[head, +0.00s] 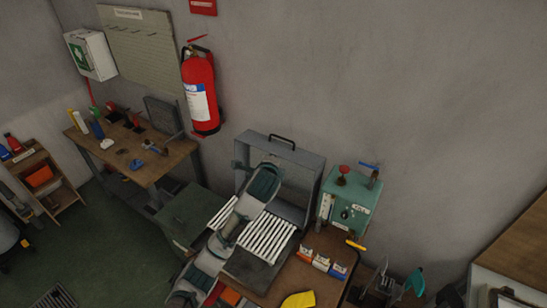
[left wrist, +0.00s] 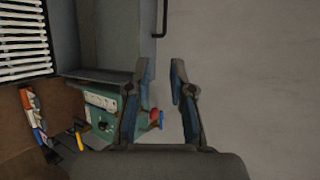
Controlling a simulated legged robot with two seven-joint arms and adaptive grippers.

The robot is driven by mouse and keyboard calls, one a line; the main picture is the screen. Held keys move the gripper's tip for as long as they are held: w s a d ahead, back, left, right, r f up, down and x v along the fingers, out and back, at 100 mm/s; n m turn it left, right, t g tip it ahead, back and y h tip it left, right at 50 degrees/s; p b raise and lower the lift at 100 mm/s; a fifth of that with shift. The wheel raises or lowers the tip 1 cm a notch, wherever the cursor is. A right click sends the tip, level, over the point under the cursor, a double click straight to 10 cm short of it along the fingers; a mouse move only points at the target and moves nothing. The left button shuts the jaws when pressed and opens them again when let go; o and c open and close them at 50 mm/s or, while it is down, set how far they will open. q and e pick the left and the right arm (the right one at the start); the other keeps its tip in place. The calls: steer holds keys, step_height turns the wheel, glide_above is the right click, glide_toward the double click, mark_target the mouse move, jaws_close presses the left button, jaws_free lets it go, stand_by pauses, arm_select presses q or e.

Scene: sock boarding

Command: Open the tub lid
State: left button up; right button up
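The tub (head: 250,270) is a grey box with white slats (head: 268,238) across its top, in the lower middle of the head view. Its grey lid (head: 307,170) stands raised at the back, near the wall, with a dark handle (head: 281,140) on its top edge. My left arm crosses in front of the tub and lid and hides part of both. In the left wrist view my left gripper (left wrist: 162,70) is open, with nothing between its fingers. The handle (left wrist: 164,18) and the slats (left wrist: 22,40) also show there. My right gripper is not in view.
A green control box (head: 350,208) with a red knob (head: 343,170) stands right of the lid. Small packets (head: 320,262) and a yellow item (head: 298,299) lie on the bench. A fire extinguisher (head: 200,92) hangs on the wall. A workbench (head: 165,165) stands left.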

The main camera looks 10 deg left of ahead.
arm_select(q)
steer(key=s+d+r, duration=0.1)
steer(key=s+r, duration=0.2)
steer(key=r, duration=0.2)
steer(key=shift+s+d, duration=0.15)
steer(key=shift+s, duration=0.15)
steer(key=shift+w, duration=0.1)
stand_by(0.5)
